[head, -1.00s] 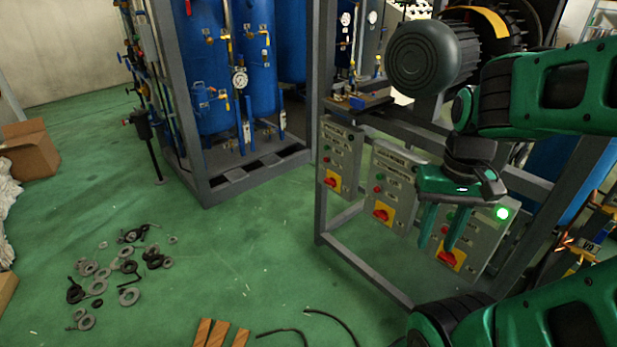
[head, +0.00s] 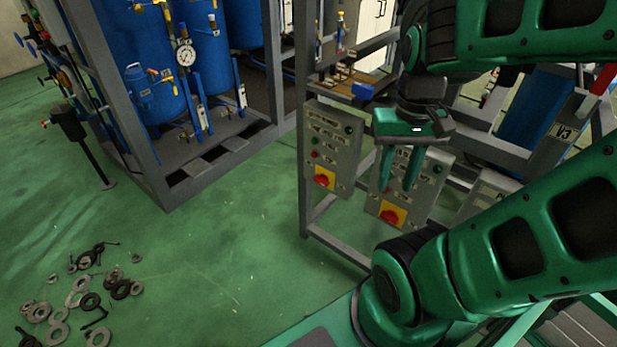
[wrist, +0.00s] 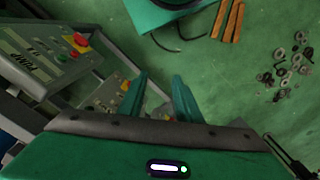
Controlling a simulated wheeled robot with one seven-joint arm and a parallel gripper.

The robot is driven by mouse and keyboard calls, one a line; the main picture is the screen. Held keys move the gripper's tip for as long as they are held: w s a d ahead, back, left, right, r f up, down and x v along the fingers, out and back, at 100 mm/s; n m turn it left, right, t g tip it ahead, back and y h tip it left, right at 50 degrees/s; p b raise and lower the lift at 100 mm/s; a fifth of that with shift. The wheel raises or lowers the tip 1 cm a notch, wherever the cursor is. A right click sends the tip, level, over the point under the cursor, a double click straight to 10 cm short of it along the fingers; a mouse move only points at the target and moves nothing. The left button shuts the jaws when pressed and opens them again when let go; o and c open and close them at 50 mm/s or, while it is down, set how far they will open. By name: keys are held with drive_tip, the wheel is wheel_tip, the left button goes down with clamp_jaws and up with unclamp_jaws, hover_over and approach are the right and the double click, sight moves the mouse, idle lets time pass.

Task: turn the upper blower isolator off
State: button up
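Grey isolator boxes with red rotary handles on yellow plates hang on a frame. In the head view, the left box (head: 345,150) has its handle (head: 323,178) in clear view. The middle box (head: 432,180) has its handle (head: 392,215) just below my fingertips. A right box (head: 487,192) is mostly hidden by my arm. I cannot read which one is the upper blower isolator. My gripper (head: 396,195) is open and empty, pointing down in front of the middle box; contact cannot be told. The wrist view shows the open fingers (wrist: 160,78) and a box marked PUMP (wrist: 35,58).
A steel frame with blue tanks (head: 145,85) stands at the left. Loose rings (head: 80,300) lie on the green floor at lower left. A blue item (head: 362,91) rests on the ledge above the boxes.

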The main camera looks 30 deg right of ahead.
drive_tip(key=shift+w+d, duration=0.1)
drive_tip(key=shift+w, duration=0.2)
drive_tip(key=shift+o, duration=0.4)
drive_tip(key=o, duration=0.8)
drive_tip(key=shift+s+r, duration=0.25)
drive_tip(key=shift+s, duration=0.25)
drive_tip(key=shift+o, duration=0.2)
drive_tip(key=w+d+f+m+g+h, duration=0.35)
drive_tip(key=w+f, duration=0.35)
drive_tip(key=w, duration=0.4)
drive_tip(key=m+t+h, duration=0.4)
drive_tip(key=t+h, duration=0.6)
drive_tip(key=h, duration=0.4)
approach(319, 182)
drive_tip(key=x, duration=0.9)
drive_tip(key=shift+c, duration=0.7)
